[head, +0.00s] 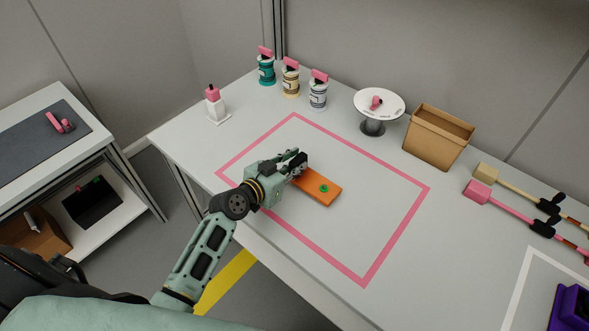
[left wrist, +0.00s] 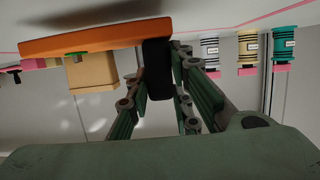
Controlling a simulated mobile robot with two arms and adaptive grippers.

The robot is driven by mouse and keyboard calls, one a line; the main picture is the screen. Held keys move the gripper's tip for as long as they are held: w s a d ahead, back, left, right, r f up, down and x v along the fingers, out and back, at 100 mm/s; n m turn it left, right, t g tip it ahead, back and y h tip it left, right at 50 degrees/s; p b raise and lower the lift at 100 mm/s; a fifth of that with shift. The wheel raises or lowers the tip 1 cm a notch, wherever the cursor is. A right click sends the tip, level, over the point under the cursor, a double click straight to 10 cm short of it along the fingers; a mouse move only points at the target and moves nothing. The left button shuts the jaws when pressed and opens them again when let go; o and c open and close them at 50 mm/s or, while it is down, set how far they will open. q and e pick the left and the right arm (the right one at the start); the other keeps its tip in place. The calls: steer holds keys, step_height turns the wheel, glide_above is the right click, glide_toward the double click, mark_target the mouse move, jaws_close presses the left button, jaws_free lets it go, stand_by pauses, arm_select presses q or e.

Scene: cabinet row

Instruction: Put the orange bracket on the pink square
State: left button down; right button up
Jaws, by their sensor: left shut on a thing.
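The orange bracket (head: 320,189) is a flat orange plate with a green round piece on its top. In the head view it is inside the outline of the pink square (head: 361,150) on the grey table. My left gripper (head: 299,166) is shut on its far-left end, and the fingers hide that end. The left wrist view shows the bracket (left wrist: 110,37) at the fingers, with the tabletop close behind it. Whether the bracket touches the table cannot be told. My right gripper is not in view.
A white round stand (head: 379,103) and a cardboard box (head: 438,137) stand beyond the square. Several jars (head: 290,80) line the back. Long-handled tools (head: 515,190) and a purple object (head: 570,307) lie to the right. The square's inside is otherwise clear.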

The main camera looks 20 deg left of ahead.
arm_select(q)
steer(key=shift+w+f, duration=0.15)
steer(key=shift+f, duration=0.65)
steer(key=shift+f, duration=0.1)
steer(key=c, duration=1.6)
jaws_free()
steer(key=shift+f, duration=0.1)
steer(key=shift+o, duration=0.2)
